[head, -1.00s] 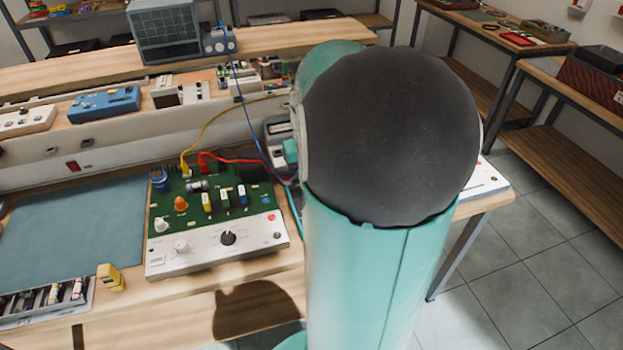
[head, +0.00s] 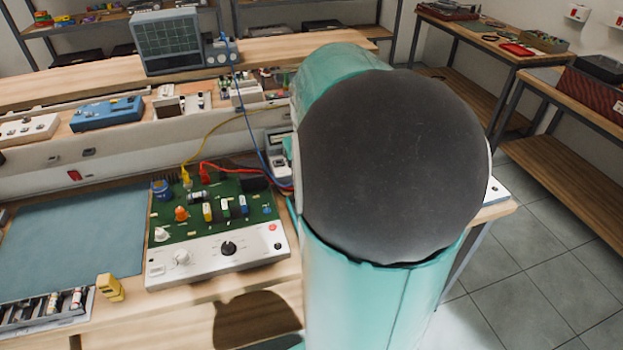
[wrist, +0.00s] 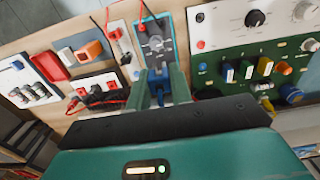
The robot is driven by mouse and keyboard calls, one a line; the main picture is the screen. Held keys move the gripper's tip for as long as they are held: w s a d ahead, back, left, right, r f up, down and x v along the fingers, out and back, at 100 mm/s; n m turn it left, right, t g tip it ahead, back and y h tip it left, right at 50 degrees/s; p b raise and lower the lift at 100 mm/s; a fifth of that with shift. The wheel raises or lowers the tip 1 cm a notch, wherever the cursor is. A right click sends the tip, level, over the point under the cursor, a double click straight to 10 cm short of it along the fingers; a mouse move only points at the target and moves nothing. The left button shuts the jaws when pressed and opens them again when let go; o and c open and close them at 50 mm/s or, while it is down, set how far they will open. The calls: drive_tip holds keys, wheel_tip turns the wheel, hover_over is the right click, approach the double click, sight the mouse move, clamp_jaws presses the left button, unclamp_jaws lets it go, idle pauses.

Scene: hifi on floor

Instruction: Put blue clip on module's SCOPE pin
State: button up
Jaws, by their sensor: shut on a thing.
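My gripper (wrist: 162,92) shows in the wrist view, its green fingers shut on the blue clip (wrist: 160,88). Most of the clip is hidden between the fingers. In the head view my own arm covers the gripper and clip. The module (head: 213,258) is a green circuit board with a white front panel. In the wrist view the module (wrist: 236,49) lies to the right of my gripper, apart from the clip. A small blue post (head: 267,210) stands near the board's right front corner; it also shows in the wrist view (wrist: 202,67). I cannot read the SCOPE label.
Yellow (head: 186,179) and red (head: 205,173) clips with wires are at the board's back edge. A blue wire (head: 246,115) hangs from near the oscilloscope (head: 168,42). A blue-cased meter (wrist: 153,42) lies beyond my fingers. A yellow block (head: 110,288) stands left of the module.

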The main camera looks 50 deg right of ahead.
drive_tip(key=shift+r, duration=1.05)
